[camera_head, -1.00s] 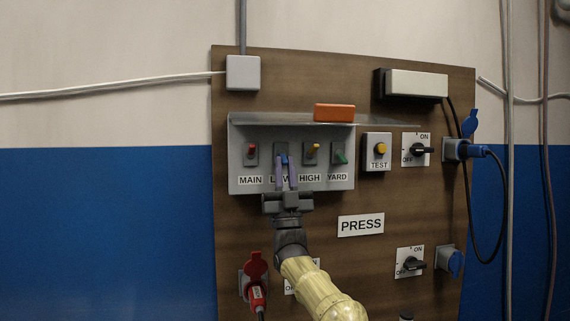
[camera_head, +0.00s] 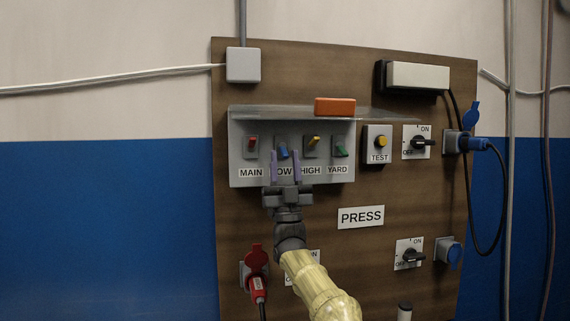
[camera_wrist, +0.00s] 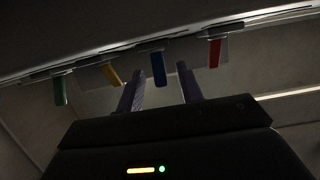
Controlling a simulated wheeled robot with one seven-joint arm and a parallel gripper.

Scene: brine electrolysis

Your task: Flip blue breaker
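The blue breaker lever (camera_head: 282,153) is on the grey breaker box (camera_head: 236,165), second from the left, above the partly covered LOW label. Its coloured part lies in the lower half of its plate, like the green one. My gripper (camera_head: 285,155) is open just in front of it, one finger on each side. In the wrist view, the blue lever (camera_wrist: 158,68) shows between the two spread fingers (camera_wrist: 160,76), with a visible gap on both sides.
Red (camera_head: 252,143), yellow (camera_head: 313,141) and green (camera_head: 340,151) levers sit close beside the blue one. A clear cover with an orange block (camera_head: 334,106) juts out above. A TEST button (camera_head: 380,142) and rotary switch (camera_head: 418,142) are to the right.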

